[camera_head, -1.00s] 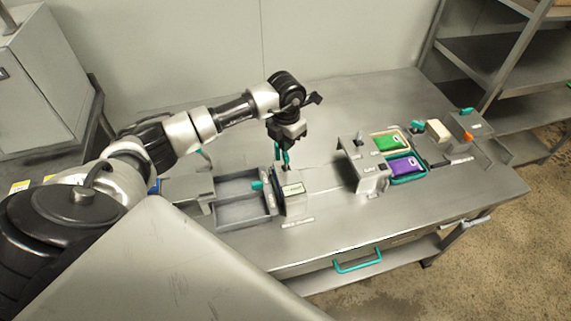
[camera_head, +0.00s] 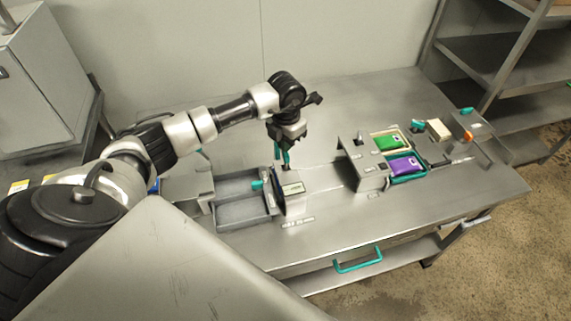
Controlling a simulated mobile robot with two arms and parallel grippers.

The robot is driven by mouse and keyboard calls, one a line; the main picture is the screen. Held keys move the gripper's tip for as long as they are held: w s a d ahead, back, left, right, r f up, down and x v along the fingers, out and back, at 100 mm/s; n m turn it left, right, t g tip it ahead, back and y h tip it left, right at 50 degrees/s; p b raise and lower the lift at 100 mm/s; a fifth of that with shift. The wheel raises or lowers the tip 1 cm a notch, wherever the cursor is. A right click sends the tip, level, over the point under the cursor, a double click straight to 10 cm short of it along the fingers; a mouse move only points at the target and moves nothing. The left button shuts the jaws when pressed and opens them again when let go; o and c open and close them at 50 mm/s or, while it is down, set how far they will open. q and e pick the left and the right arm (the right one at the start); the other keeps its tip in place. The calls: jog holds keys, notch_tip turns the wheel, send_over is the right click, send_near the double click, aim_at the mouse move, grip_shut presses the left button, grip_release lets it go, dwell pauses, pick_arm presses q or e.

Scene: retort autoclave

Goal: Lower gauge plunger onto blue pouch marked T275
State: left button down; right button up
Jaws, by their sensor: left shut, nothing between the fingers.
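My left gripper (camera_head: 285,160) points down above a small grey gauge box (camera_head: 293,190) with a light display on its top. Its teal fingers are shut and hold nothing. The fingertips are at the back edge of the box; I cannot tell whether they touch it. A teal handle (camera_head: 258,184) sticks out at the left of the box and may belong to the gauge plunger. A blue item (camera_head: 154,186) shows only partly behind my left arm, and I cannot tell whether it is a pouch. No T275 mark is readable. My right gripper is not in view.
A grey two-part tray (camera_head: 240,212) stands left of the gauge box. At the right, a green pouch (camera_head: 386,143) and a purple pouch (camera_head: 402,165) lie in holders. A teal drawer handle (camera_head: 358,259) is on the table front. The table's middle is clear.

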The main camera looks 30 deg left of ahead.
pick_arm(q)
jog(key=shift+f+b, duration=1.05)
jog(key=shift+f, duration=0.3)
jog(key=shift+r, duration=0.1)
jog(key=shift+r+p, duration=2.3)
jog(key=shift+r, duration=1.2)
